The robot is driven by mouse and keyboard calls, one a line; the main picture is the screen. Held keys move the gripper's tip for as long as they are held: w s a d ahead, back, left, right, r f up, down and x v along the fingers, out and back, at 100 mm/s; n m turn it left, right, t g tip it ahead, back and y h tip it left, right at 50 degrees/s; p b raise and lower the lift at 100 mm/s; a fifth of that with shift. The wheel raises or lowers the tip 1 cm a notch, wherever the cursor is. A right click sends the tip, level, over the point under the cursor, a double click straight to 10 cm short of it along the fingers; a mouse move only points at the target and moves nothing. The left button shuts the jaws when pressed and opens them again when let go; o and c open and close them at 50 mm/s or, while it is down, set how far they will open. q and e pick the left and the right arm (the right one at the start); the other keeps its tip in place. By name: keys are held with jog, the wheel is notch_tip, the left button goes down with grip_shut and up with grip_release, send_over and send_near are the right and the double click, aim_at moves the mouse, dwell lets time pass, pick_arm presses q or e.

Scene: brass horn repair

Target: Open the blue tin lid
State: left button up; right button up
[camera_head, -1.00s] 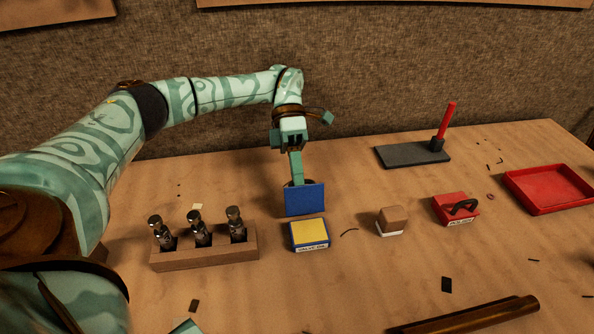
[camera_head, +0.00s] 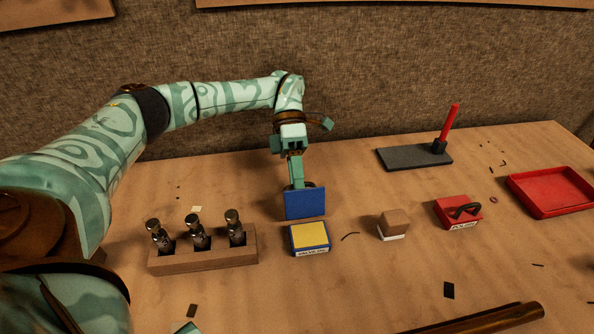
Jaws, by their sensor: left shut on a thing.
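The blue tin (camera_head: 309,250) stands on the bench, with a yellow top face inside a blue rim and a white label on its front. Its blue lid (camera_head: 304,204) stands nearly upright behind the tin, at its back edge. My left gripper (camera_head: 296,182) is behind the lid and shut on it; the lid hides part of the fingertips. I cannot tell whether the lid still touches the tin's back edge.
A wooden rack (camera_head: 203,252) with three metal valves stands left of the tin. To the right are a brown-and-white block (camera_head: 393,224), a red tin (camera_head: 458,211), a red tray (camera_head: 548,191) and a dark plate (camera_head: 414,158) with a red-handled tool (camera_head: 449,125). A brass tube (camera_head: 486,320) lies in front.

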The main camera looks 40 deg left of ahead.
pick_arm(q)
jog(key=shift+a+f, duration=0.15)
pick_arm(e)
jog(key=shift+d, duration=0.1)
